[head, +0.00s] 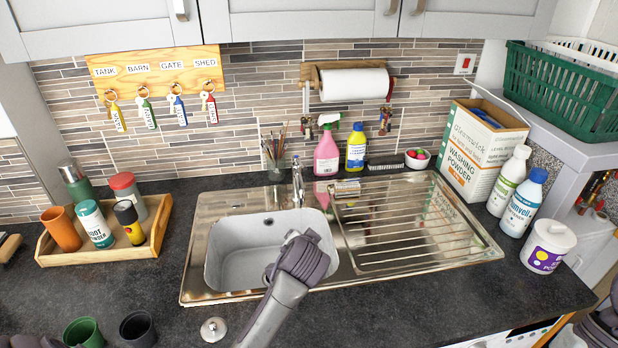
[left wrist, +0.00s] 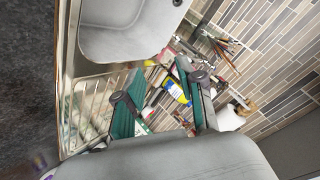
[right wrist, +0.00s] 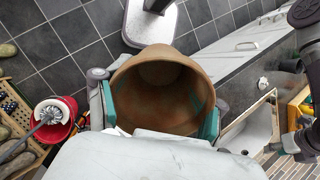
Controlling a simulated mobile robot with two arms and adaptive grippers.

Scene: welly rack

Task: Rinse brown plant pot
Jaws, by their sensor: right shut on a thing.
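The brown plant pot (right wrist: 160,95) is in my right gripper (right wrist: 158,108), its open mouth facing the right wrist camera. The green fingers close on its two sides. The floor shows behind it; the pot is out of the head view. My left gripper (head: 303,256) is over the near right part of the sink bowl (head: 235,250). In the left wrist view its green fingers (left wrist: 160,75) stand apart with nothing between them. The bowl also shows there (left wrist: 120,40). The tap (head: 297,185) stands behind the bowl; I see no water running.
A green pot (head: 84,333) and a black pot (head: 137,329) stand at the counter's front left. A wooden tray (head: 150,245) holds several containers. The ribbed drainer (head: 430,225) is mostly clear. Bottles and a washing powder box (head: 478,155) stand at right.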

